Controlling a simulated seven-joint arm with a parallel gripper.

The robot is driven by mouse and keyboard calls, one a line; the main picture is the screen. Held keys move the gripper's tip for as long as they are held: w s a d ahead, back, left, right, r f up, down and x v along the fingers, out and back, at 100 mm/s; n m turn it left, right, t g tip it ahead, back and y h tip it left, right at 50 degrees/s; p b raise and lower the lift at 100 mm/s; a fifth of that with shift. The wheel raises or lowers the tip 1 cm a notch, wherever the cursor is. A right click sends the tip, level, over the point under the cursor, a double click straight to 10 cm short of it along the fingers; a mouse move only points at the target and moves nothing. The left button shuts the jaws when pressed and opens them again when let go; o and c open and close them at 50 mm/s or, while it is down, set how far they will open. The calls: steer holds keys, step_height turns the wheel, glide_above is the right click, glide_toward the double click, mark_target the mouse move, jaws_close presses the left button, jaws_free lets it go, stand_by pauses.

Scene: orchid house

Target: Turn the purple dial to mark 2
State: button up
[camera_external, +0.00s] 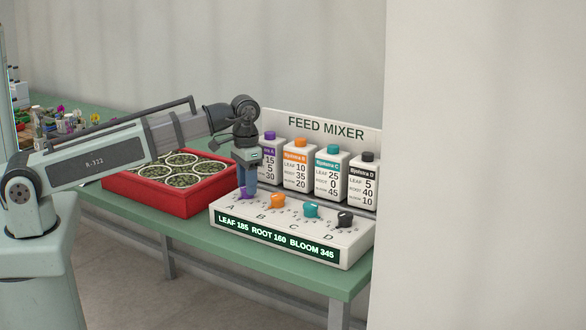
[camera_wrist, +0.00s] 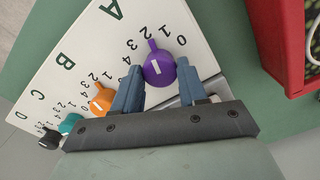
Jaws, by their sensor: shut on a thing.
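The purple dial (camera_wrist: 158,70) is at mark A on the white feed mixer panel (camera_wrist: 92,40). In the wrist view its pointer tab faces the number 2. My gripper (camera_wrist: 160,66) is shut on the purple dial, one blue-grey finger on each side. In the external view my gripper (camera_external: 246,190) points down at the panel's left end, over the purple dial (camera_external: 245,195), which is partly hidden by the fingers. The panel's display (camera_external: 276,238) reads LEAF 185, ROOT 160, BLOOM 345.
The orange dial (camera_external: 278,200), teal dial (camera_external: 311,210) and black dial (camera_external: 345,219) stand in a row to the right. Several labelled bottles (camera_external: 298,168) stand behind them. A red tray (camera_external: 180,204) of potted plants is left of the mixer, close to my gripper.

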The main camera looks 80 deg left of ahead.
steer(key=o, duration=1.1)
steer(key=shift+c, duration=0.2)
steer(key=shift+r, duration=0.1)
step_height(320, 180, up, 14)
steer(key=shift+f, duration=0.2)
steer(key=shift+d, duration=0.1)
